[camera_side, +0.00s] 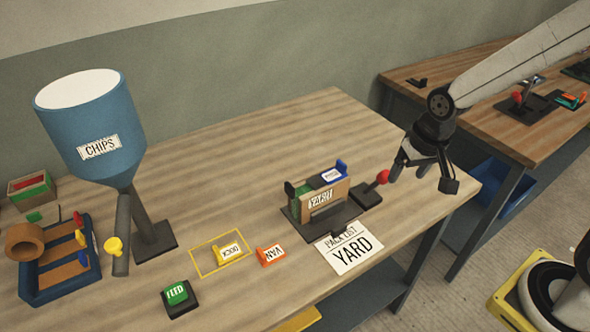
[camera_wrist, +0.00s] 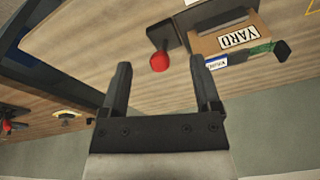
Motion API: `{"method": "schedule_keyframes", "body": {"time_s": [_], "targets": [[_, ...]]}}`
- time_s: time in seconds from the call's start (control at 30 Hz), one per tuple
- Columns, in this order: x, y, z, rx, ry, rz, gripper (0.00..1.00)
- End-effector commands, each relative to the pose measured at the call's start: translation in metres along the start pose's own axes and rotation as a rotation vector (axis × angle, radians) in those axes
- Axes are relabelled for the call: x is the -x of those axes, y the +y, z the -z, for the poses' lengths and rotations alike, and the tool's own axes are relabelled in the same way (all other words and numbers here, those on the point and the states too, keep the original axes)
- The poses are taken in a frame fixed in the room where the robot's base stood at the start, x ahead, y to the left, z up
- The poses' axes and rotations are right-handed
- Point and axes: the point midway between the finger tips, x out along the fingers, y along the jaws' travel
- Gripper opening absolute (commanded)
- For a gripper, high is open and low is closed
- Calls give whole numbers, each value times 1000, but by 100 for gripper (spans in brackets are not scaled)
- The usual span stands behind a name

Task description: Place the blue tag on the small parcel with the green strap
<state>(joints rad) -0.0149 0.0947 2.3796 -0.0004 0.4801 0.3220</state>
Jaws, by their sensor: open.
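A small brown parcel (camera_side: 339,193) marked YARD sits in a black holder on the bench. It also shows in the wrist view (camera_wrist: 212,42). A green strap (camera_side: 303,189) shows at the parcel, and as a green strip in the wrist view (camera_wrist: 262,48). A blue tag (camera_side: 332,176) with a white label lies at the parcel's top right part; in the wrist view (camera_wrist: 216,62) it is beside the strip. I cannot tell whether it rests fully on the parcel. My gripper (camera_side: 424,174) is open and empty, above and right of the parcel, apart from it.
A red-knobbed lever (camera_side: 383,177) stands between parcel and gripper. A YARD pack list card (camera_side: 348,250), orange VAN tag (camera_side: 271,255), yellow DOCK tag (camera_side: 230,251) and green FEED button (camera_side: 177,293) lie leftward. A blue CHIPS hopper (camera_side: 92,130) stands left. The bench's back is clear.

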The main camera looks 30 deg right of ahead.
Motion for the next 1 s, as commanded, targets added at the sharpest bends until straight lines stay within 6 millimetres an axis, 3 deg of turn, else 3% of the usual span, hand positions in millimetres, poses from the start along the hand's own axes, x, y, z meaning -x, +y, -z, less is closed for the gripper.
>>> {"method": "schedule_keyframes", "body": {"time_s": [0.1, 0.3, 1.0], "targets": [[-2, 9, -21, 140, 21, 4, 81], [-4, 18, -40, 282, 42, 4, 81], [-5, 19, -43, 307, 44, 4, 81]]}}
